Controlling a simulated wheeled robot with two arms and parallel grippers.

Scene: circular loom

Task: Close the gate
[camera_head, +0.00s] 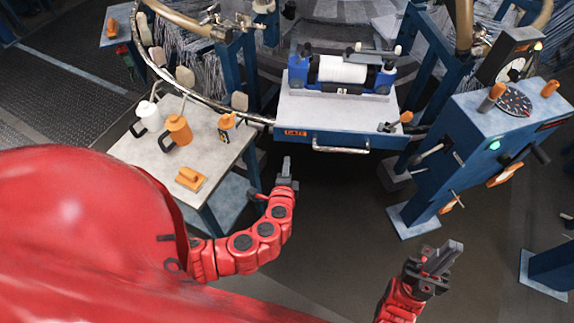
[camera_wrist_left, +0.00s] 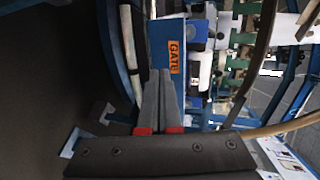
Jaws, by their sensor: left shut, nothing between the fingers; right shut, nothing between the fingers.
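The gate (camera_head: 340,137) is a panel with a blue front face, an orange label (camera_head: 296,133) and a metal bar handle (camera_head: 342,148). Its pale flat top juts out from the loom ring. A small orange-knobbed lever (camera_head: 397,122) sits at its right end. In the left wrist view the blue face with the GATE label (camera_wrist_left: 174,57) lies beyond the fingertips, and a pale bar (camera_wrist_left: 130,50) runs beside it. My left gripper (camera_head: 287,165) is shut and empty, just before the gate's left end, apparently apart from it. My right gripper (camera_head: 447,255) is shut and empty, lower right, well away.
A blue roller unit with a white roll (camera_head: 342,71) stands on the gate's top. At left, a side table (camera_head: 150,160) holds bottles and an orange-handled tool (camera_head: 190,178). A blue control pedestal (camera_head: 470,135) with a dial stands at right. Floor between is clear.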

